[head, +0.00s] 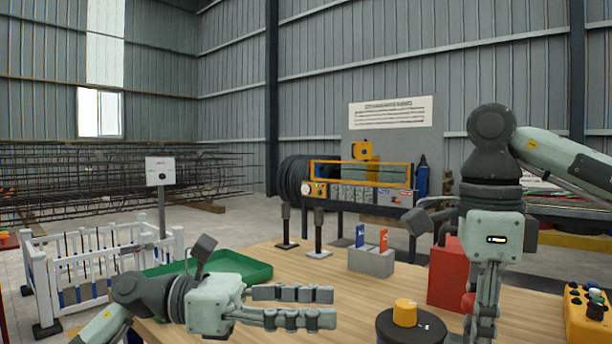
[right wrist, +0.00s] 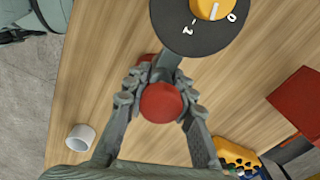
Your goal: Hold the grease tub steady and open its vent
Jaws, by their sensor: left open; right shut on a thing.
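The grease tub appears to be the dark round body (head: 392,327) at the front of the table, cut off by the lower edge. A yellow knob (head: 405,312) stands on its top. The right wrist view shows its dark disc (right wrist: 180,28) with printed numbers around the yellow knob (right wrist: 208,8); the knob's white line points between them. My right gripper (right wrist: 161,84) is shut on a red round knob (right wrist: 161,104) beside the disc; a dark bar seems to join them. My right gripper (head: 481,333) points down in the head view. My left gripper (head: 334,307) is open and empty, left of the tub.
A red box (head: 447,275) stands behind my right gripper. A yellow button box (head: 588,318) is at the right. A green tray (head: 240,265) and a grey block (head: 371,263) sit farther back. A white cup (right wrist: 80,137) shows in the wrist view. Wood between tray and block is clear.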

